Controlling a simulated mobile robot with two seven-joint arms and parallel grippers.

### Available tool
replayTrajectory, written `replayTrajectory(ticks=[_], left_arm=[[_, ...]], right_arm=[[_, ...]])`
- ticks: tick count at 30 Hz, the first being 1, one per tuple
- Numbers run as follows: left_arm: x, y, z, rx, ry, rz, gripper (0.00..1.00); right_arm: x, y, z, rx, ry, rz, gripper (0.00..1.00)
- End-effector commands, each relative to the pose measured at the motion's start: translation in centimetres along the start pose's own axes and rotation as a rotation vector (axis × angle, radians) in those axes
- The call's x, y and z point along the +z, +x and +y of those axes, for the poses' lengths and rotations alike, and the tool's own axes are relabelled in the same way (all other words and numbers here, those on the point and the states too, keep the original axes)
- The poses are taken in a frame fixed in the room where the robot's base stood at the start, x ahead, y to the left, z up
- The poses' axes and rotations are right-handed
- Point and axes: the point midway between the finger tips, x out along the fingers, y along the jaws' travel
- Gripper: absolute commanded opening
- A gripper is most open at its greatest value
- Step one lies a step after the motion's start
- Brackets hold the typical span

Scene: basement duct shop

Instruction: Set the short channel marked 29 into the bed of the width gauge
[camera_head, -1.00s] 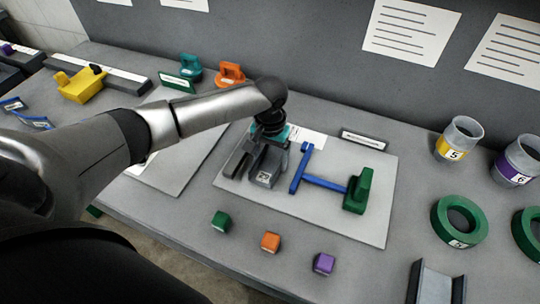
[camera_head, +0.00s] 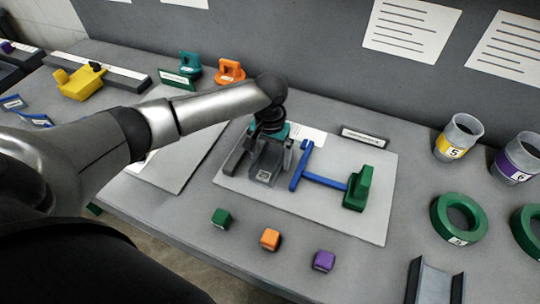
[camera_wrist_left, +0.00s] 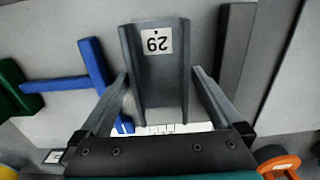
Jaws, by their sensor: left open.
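The short grey channel marked 29 (camera_head: 264,175) lies on the light plate of the width gauge (camera_head: 330,215), between a dark grey bar (camera_head: 235,161) and a blue T-shaped slide (camera_head: 300,168) with a green block (camera_head: 358,190). My left gripper (camera_head: 270,152) is over the channel's far part, open. In the left wrist view its fingers (camera_wrist_left: 160,100) stand on either side of the channel (camera_wrist_left: 155,85), apart from its walls. One finger is on the side of the dark bar (camera_wrist_left: 236,50). The blue slide (camera_wrist_left: 95,70) is clear of the channel. My right gripper is not in view.
Green (camera_head: 221,218), orange (camera_head: 270,240) and purple (camera_head: 324,262) cubes lie along the front edge. Another grey channel (camera_head: 432,285) is at the lower right, near green rings (camera_head: 440,222). Orange (camera_head: 230,73) and teal (camera_head: 190,64) pieces stand behind my arm.

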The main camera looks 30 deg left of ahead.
Motion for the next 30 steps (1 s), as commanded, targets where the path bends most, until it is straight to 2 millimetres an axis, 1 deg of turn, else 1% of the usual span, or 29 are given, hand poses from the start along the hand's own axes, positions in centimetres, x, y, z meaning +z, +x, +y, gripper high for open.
replayTrajectory(ticks=[5,12,15,18,21,24,30], left_arm=[[-0.1,-3.5,0.0,0.002,0.001,0.005,1.0],[-0.1,-9.4,0.0,0.001,0.001,0.006,1.0],[-0.1,-11.5,0.0,0.002,0.001,0.005,1.0],[-0.1,-13.0,0.0,0.001,0.0,0.005,1.0],[-0.1,-14.0,0.0,0.001,0.0,0.003,1.0],[0.0,-14.6,0.0,0.001,0.001,0.003,1.0],[0.0,-14.7,0.0,0.001,0.0,0.002,1.0]], right_arm=[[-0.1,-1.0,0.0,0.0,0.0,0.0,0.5],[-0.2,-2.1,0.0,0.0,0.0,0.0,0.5],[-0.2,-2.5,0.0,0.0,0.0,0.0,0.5],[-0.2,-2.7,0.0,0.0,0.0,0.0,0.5],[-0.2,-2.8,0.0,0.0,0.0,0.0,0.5],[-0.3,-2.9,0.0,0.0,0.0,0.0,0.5],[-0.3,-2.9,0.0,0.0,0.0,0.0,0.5]])
